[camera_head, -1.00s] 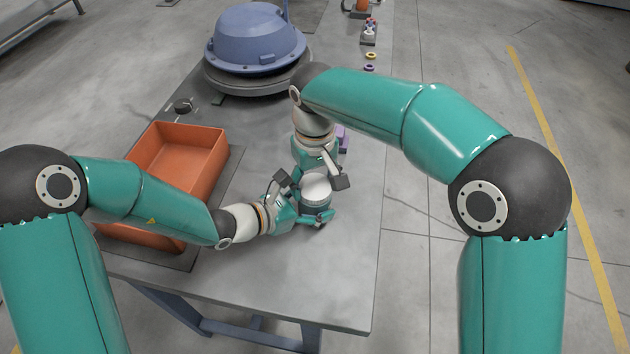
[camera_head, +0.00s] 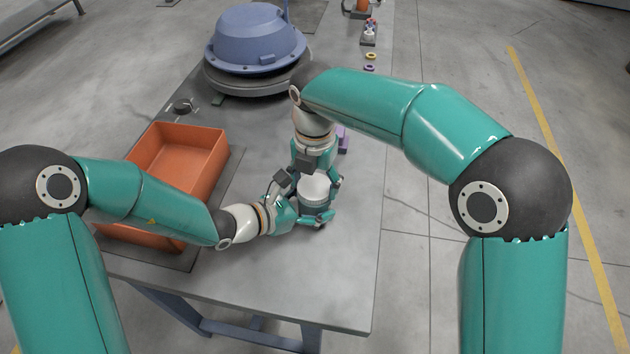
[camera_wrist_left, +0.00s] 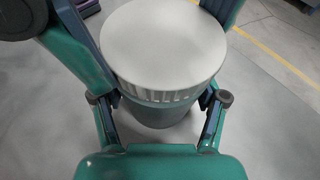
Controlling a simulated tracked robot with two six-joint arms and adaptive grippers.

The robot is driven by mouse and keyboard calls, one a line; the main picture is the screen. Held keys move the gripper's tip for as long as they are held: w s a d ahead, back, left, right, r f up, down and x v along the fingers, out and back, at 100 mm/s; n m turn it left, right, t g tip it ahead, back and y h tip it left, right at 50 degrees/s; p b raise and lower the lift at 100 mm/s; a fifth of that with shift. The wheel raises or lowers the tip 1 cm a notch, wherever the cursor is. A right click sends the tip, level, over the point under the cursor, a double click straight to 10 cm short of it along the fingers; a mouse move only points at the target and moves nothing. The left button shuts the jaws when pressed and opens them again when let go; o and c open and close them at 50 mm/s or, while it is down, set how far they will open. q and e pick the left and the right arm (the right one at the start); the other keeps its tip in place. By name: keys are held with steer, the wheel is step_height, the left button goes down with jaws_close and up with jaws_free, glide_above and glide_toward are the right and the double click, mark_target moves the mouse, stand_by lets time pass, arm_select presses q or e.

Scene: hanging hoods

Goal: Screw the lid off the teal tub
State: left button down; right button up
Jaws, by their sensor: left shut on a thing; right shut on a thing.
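The teal tub (camera_wrist_left: 157,113) stands upright on the grey table, its white ribbed lid (camera_head: 315,186) on top. In the left wrist view the lid (camera_wrist_left: 163,45) looks level and sits on the tub. My left gripper (camera_head: 308,214) comes in from the left, low down, and is shut on the tub; its fingers (camera_wrist_left: 160,108) show on both sides of the body below the lid. My right gripper (camera_head: 318,180) reaches down from behind and is shut on the lid, one finger on each side. Much of the tub is hidden by the grippers in the head view.
An orange bin (camera_head: 208,172) stands on a dark mat left of the tub. A blue domed hood (camera_head: 255,38) sits on a round base at the back. A purple block (camera_head: 343,139) lies behind my right gripper. The front of the table is clear.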

mark_target(314, 186)
arm_select(q)
steer(key=shift+s, duration=0.1)
arm_select(e)
steer(key=shift+w+n, duration=0.1)
steer(key=shift+n, duration=1.1)
steer(key=shift+r, duration=0.2)
steer(key=shift+r, duration=0.95)
steer(key=shift+r, duration=0.15)
steer(key=shift+r, duration=1.9)
arm_select(q)
jaws_free()
